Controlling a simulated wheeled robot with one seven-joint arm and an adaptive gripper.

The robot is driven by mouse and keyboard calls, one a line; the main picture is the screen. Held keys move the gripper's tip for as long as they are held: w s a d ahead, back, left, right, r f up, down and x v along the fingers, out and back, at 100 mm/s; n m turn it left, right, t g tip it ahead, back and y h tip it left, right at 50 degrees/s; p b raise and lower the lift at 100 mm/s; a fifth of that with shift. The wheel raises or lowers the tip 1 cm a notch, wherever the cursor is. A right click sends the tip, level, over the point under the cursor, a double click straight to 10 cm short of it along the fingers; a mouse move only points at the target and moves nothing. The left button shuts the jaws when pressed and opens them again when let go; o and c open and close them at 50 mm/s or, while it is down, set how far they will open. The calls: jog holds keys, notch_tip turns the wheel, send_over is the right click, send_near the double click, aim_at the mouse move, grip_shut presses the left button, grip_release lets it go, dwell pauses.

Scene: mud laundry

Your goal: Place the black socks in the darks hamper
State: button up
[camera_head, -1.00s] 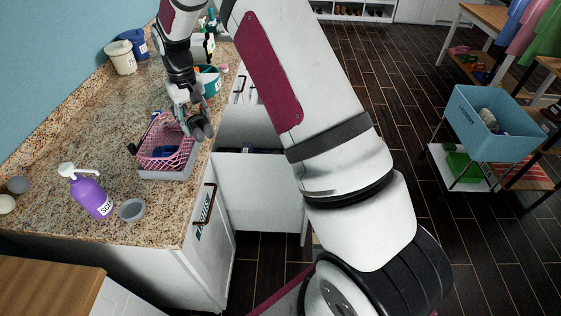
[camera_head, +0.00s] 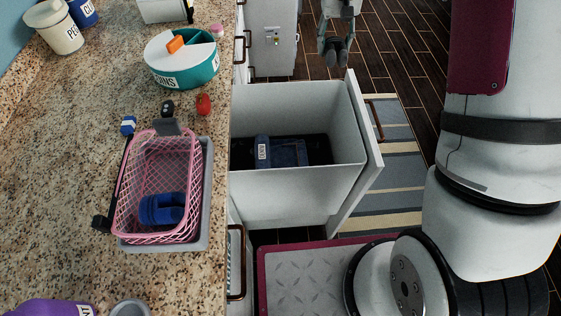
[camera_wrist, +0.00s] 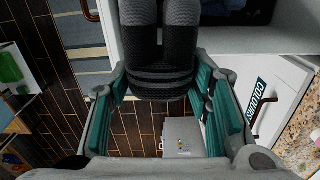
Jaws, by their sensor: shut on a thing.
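My gripper (camera_head: 337,32) hangs above the floor at the top of the head view, beyond the open pull-out bin. It is shut on the black socks (camera_head: 336,52), which hang below the fingers. In the wrist view the socks (camera_wrist: 163,50) are dark, ribbed and folded, between the teal-lined fingers of the gripper (camera_wrist: 158,92). The open pull-out bin (camera_head: 295,202) is white with a dark inside and holds something blue with a label (camera_head: 285,151). I cannot read on it whether it is the darks hamper.
A pink basket (camera_head: 125,200) with blue socks (camera_head: 162,208) stands in a grey tray on the granite counter (camera_head: 60,180). A teal tub (camera_head: 180,72) stands behind it. A front labelled COLOURS (camera_wrist: 264,95) shows in the wrist view. A striped rug (camera_head: 390,175) lies beside the bin.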

jog(key=f+b, duration=0.1)
jog(key=w+f+b, duration=0.1)
jog(key=b, duration=0.1)
jog(key=shift+w+d+f+m, duration=0.1)
jog(key=shift+w+d+m, duration=0.1)
jog(key=shift+d+m, duration=0.2)
notch_tip(320, 180, down, 2)
jog(key=b, duration=0.6)
jog(key=m+b, duration=0.3)
jog(key=b, duration=1.1)
send_over(318, 144)
notch_tip(318, 144, down, 7)
notch_tip(318, 144, down, 28)
jog(key=b, duration=1)
jog(key=shift+r, duration=0.25)
jog(key=shift+s+f, duration=0.1)
jog(key=shift+f, duration=0.1)
jog(key=o, duration=0.9)
jog(key=shift+r, duration=0.15)
